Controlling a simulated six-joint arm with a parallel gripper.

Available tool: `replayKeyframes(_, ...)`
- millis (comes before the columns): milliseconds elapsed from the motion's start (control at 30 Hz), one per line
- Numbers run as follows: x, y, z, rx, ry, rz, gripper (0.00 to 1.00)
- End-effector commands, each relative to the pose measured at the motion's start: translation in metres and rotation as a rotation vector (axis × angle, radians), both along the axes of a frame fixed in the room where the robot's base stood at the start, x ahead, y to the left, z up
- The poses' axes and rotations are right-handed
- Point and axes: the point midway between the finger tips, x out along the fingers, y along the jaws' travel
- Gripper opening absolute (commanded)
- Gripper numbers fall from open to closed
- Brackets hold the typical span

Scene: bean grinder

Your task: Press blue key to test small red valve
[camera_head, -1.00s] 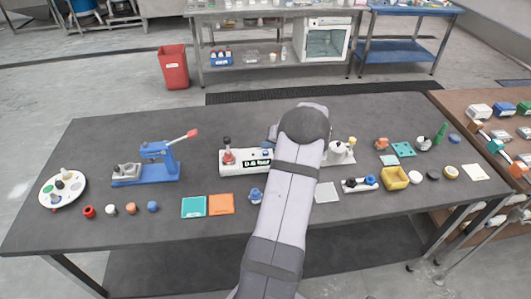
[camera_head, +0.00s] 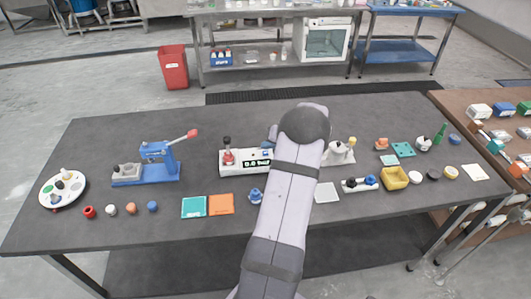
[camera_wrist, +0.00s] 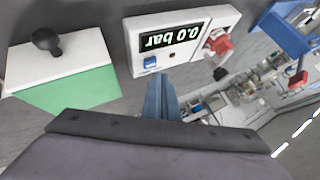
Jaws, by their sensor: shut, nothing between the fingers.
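A white tester (camera_head: 234,170) stands mid-table with a dark display reading 0.0 bar. The small red valve (camera_head: 229,157) sits at its left end with a dark top. In the wrist view, where the tester appears upside down, the red valve (camera_wrist: 221,45) is at right and the blue key (camera_wrist: 150,61) is below the display (camera_wrist: 176,34). My gripper (camera_wrist: 160,80) is shut and empty, its tips close to the blue key. Contact with the key cannot be told.
A blue lever press (camera_head: 150,172) stands left of the tester. Teal (camera_head: 194,207) and orange (camera_head: 221,204) squares lie in front. In the wrist view, a white block with a black knob (camera_wrist: 46,40) stands left. A yellow tray (camera_head: 396,180) sits among small parts at right.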

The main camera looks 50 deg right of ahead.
Motion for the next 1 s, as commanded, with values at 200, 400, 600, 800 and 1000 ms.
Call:
replayKeyframes(200,0.0000,0.0000,0.0000,0.000,0.000,0.000,0.00)
replayKeyframes(400,0.0000,0.0000,-0.0006,0.000,0.000,0.000,0.00)
replayKeyframes(600,0.0001,-0.0001,-0.0042,-0.001,-0.001,-0.001,0.00)
replayKeyframes(800,0.0001,-0.0001,-0.0083,-0.001,-0.001,-0.001,0.00)
replayKeyframes(1000,0.0001,0.0000,-0.0090,0.000,0.000,0.000,0.00)
